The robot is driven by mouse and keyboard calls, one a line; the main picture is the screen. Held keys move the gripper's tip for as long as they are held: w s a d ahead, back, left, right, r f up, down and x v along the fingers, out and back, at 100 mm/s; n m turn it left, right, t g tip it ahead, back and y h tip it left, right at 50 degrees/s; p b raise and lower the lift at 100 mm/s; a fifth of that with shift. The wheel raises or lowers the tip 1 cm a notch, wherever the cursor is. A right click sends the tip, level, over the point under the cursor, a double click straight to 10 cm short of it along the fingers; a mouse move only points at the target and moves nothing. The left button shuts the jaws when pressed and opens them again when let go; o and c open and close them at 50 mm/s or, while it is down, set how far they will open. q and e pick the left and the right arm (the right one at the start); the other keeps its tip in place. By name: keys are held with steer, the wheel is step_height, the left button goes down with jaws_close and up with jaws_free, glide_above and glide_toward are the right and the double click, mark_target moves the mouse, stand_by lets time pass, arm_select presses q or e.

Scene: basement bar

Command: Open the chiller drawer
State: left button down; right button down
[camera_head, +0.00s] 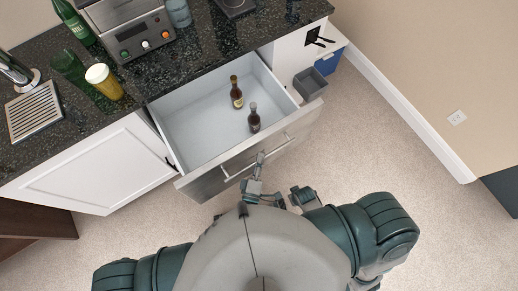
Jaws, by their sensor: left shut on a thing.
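The chiller drawer (205,125) stands pulled out from under the dark counter, and its pale inside shows. Two brown bottles stand in it, one farther back (236,95) and one nearer the front (254,120). A bar handle (277,149) runs along the steel drawer front (205,185). My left gripper (260,160) is at the middle of the handle and shut on it. My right gripper (302,196) is low, beside my body, apart from the drawer; its fingers are too small and dark to read.
A white cabinet door (95,170) is left of the drawer. A small grey bin (310,83) is at the right. On the counter (205,50) are a machine with knobs (145,38), a beer glass (104,82) and a green bottle (72,22). Carpet (400,160) is clear to the right.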

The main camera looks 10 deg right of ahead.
arm_select(q)
steer(key=shift+s+f, duration=0.1)
steer(key=shift+f, duration=0.25)
steer(key=c, duration=1.2)
jaws_free()
steer(key=shift+r, duration=0.15)
